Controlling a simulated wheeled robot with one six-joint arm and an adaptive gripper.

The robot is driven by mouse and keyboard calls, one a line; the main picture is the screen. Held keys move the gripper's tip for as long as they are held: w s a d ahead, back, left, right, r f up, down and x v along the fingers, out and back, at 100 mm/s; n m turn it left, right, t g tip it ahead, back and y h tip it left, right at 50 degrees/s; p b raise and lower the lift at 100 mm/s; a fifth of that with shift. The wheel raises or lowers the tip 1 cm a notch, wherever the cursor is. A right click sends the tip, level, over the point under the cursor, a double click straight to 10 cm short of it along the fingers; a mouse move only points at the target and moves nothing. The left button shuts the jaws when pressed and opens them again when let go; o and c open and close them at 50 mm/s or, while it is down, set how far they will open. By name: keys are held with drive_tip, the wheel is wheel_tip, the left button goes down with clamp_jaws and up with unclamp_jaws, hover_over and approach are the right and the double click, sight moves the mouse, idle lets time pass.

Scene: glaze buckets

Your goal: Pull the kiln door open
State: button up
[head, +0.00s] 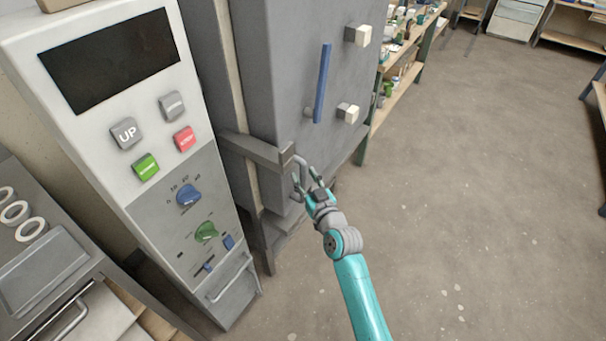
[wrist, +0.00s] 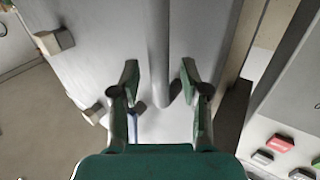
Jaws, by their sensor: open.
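The kiln door (head: 290,65) is a large grey panel in the head view and looks shut. A vertical blue bar (head: 322,85) is mounted on its face. A grey latch bar (head: 255,151) crosses the door's left edge, with a grey lever (head: 301,168) at its end. My gripper (head: 307,181) is at this lever, low on the door. In the wrist view, my gripper's (wrist: 160,74) fingers are apart, with a grey rounded rod (wrist: 159,45) between them, apparently the lever. Neither finger clearly touches it. A bit of blue (wrist: 134,122) shows between the fingers.
White blocks (head: 362,36) (head: 347,113) stick out from the door's right side. A control panel (head: 120,95) with buttons and knobs stands at the left. Shelves (head: 400,85) with pots stand beyond the kiln. The floor (head: 480,200) at the right is clear.

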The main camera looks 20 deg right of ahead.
drive_tip(key=shift+w, duration=0.8)
clamp_jaws()
